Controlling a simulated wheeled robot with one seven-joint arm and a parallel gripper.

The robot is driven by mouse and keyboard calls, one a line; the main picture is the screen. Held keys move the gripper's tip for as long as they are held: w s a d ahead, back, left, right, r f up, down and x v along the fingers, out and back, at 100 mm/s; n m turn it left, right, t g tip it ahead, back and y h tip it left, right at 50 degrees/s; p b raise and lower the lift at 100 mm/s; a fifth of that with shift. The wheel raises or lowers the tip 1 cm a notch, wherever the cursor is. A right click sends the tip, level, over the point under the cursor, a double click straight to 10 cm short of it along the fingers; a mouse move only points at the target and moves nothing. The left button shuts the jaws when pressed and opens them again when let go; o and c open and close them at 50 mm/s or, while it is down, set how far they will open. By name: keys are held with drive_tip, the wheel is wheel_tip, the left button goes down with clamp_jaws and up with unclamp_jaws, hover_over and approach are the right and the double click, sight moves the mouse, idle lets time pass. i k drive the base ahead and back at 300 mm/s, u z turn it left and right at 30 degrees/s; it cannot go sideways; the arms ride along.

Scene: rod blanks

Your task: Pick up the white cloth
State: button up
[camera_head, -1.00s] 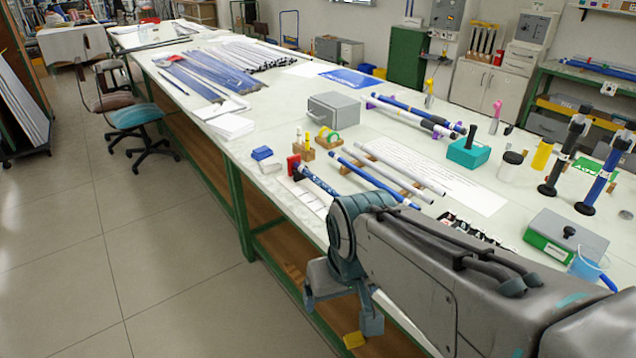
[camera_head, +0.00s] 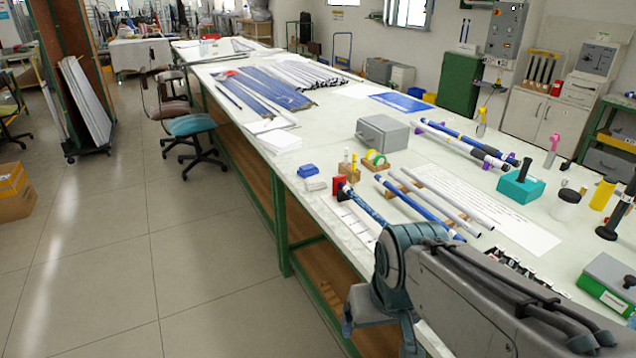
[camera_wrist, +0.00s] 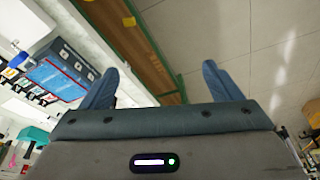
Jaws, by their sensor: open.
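A small white folded item (camera_head: 315,184), which looks like the white cloth, lies on the long white table near its front edge, just in front of a blue block (camera_head: 308,170). My gripper (camera_head: 379,332) is low at the table's front edge, nearer to me than the cloth and apart from it. In the wrist view, my gripper (camera_wrist: 160,82) has its two fingers spread wide with nothing between them. I cannot make out the cloth in the wrist view.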

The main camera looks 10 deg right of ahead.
sight(315, 183)
drive_tip(key=u, duration=0.75)
drive_tip(key=i, duration=2.95)
drive_tip(key=z, duration=3)
